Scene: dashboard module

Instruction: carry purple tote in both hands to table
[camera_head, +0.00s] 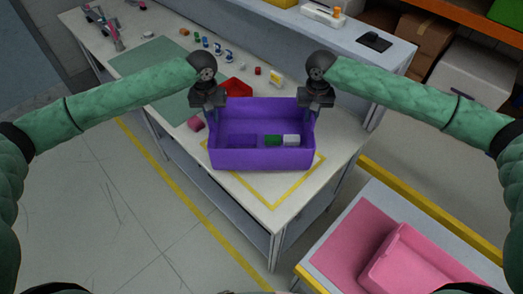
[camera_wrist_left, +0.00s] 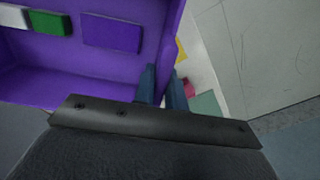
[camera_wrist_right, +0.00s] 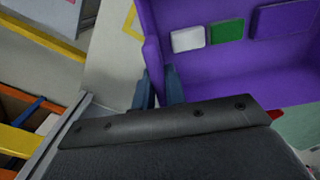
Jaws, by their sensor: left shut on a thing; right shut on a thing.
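The purple tote (camera_head: 262,160) is upright at the near end of the white table (camera_head: 285,205), over a yellow outlined square. I cannot tell whether its bottom touches the tabletop. A green block (camera_head: 272,141), a white block (camera_head: 291,141) and a purple block (camera_head: 241,142) are in it. My left gripper (camera_head: 210,112) is shut on the tote's left side wall, which also shows between the fingers in the left wrist view (camera_wrist_left: 162,88). My right gripper (camera_head: 315,110) is shut on the right side wall, also seen in the right wrist view (camera_wrist_right: 159,88).
Farther along the table are a red tray (camera_head: 236,87), a pink block (camera_head: 196,123), a green mat (camera_head: 150,58) and several small parts. A pink tote (camera_head: 420,265) sits on a separate stand at lower right. A raised shelf (camera_head: 345,35) runs along the table's back.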

